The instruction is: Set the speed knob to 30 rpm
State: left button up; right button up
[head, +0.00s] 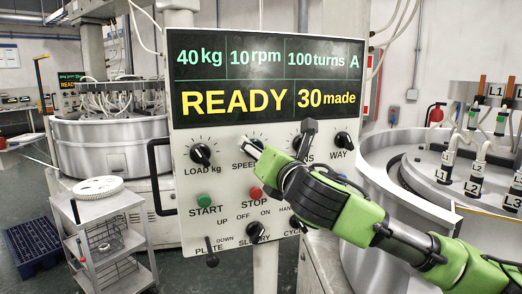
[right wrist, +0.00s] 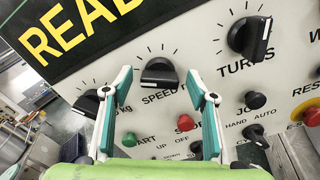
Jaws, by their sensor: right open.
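The black speed knob (right wrist: 159,74) sits on the grey control panel (head: 225,225), under the display. In the right wrist view it lies between the tips of my right gripper (right wrist: 160,80), with a visible gap on both sides. The gripper is open, and I cannot tell how far its tips are from the panel. In the head view the gripper (head: 257,151) partly covers the knob (head: 254,144) and its label. The display (head: 268,78) reads 40 kg, 10 rpm, 100 turns, A, READY and 30 made. My left gripper is not in view.
The load knob (head: 200,154) is left of the speed knob; the turns knob (right wrist: 249,37) and way knob (head: 343,145) are right. Below are a green start button (head: 204,200) and red stop button (head: 256,193).

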jog(key=c, duration=1.1)
jog(key=m, duration=1.1)
jog(key=shift+d+f+m, duration=0.15)
jog(key=shift+m, duration=0.15)
jog(key=o, duration=1.1)
